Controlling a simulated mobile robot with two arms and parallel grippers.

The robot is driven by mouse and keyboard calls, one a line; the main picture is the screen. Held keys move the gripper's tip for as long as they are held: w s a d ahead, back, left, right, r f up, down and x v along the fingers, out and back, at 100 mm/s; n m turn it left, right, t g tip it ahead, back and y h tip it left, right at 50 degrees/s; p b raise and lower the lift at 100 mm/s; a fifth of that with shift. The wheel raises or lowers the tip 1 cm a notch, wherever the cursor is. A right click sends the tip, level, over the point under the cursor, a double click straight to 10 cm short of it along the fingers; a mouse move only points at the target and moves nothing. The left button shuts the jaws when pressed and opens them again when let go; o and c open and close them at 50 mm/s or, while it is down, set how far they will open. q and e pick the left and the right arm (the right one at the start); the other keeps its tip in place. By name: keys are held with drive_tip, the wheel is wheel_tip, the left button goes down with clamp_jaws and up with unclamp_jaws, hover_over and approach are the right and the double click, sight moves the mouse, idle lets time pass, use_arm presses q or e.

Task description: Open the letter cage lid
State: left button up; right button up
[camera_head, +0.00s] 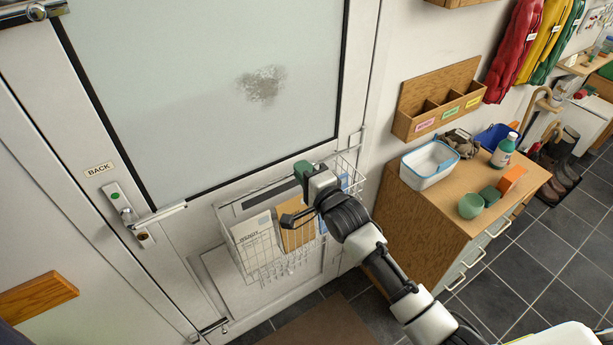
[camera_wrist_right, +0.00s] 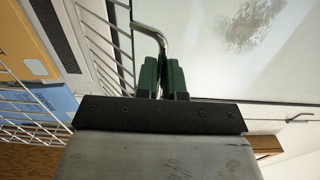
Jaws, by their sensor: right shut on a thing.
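The wire letter cage (camera_head: 262,268) hangs on the white door below its glass pane. A white printed letter (camera_head: 254,238), a brown envelope (camera_head: 297,226) and something blue show inside it. My right gripper (camera_head: 302,170) is at the cage's top edge, near the door. In the right wrist view its green fingers (camera_wrist_right: 165,76) are shut on a bent metal rod (camera_wrist_right: 152,34), which looks like the lid's handle. The wire bars (camera_wrist_right: 105,32) run beside the fingers. My arm hides part of the cage top, so the lid's exact angle is unclear. My left gripper is not in view.
A wooden cabinet (camera_head: 438,226) stands right of the door, with a white tub (camera_head: 430,165), a green bowl (camera_head: 471,205) and a bottle (camera_head: 503,151) on top. A wooden letter rack (camera_head: 437,98) is above. The door handle (camera_head: 160,215) sticks out left of the cage.

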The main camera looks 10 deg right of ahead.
sight(274, 127)
drive_tip(key=w+r, duration=0.1)
drive_tip(key=w+a+r, duration=0.1)
drive_tip(key=w, duration=0.1)
drive_tip(key=shift+w+a+r, duration=0.1)
drive_tip(key=shift+w+r, duration=0.1)
drive_tip(key=shift+r, duration=0.05)
drive_tip(key=shift+w+a+r+b, duration=0.25)
drive_tip(key=shift+w+a, duration=0.05)
drive_tip(key=shift+w, duration=0.5)
drive_tip(key=shift+w+a+r+b, duration=0.25)
drive_tip(key=shift+w+a+b, duration=0.05)
drive_tip(key=shift+w, duration=0.55)
drive_tip(key=shift+w+a+r+b, duration=0.25)
drive_tip(key=shift+w+a, duration=0.05)
drive_tip(key=shift+w, duration=0.5)
drive_tip(key=shift+w+a+r, duration=0.1)
drive_tip(key=shift+w+a, duration=0.05)
drive_tip(key=shift+w, duration=0.25)
drive_tip(key=o, duration=0.6)
drive_tip(key=shift+s, duration=0.1)
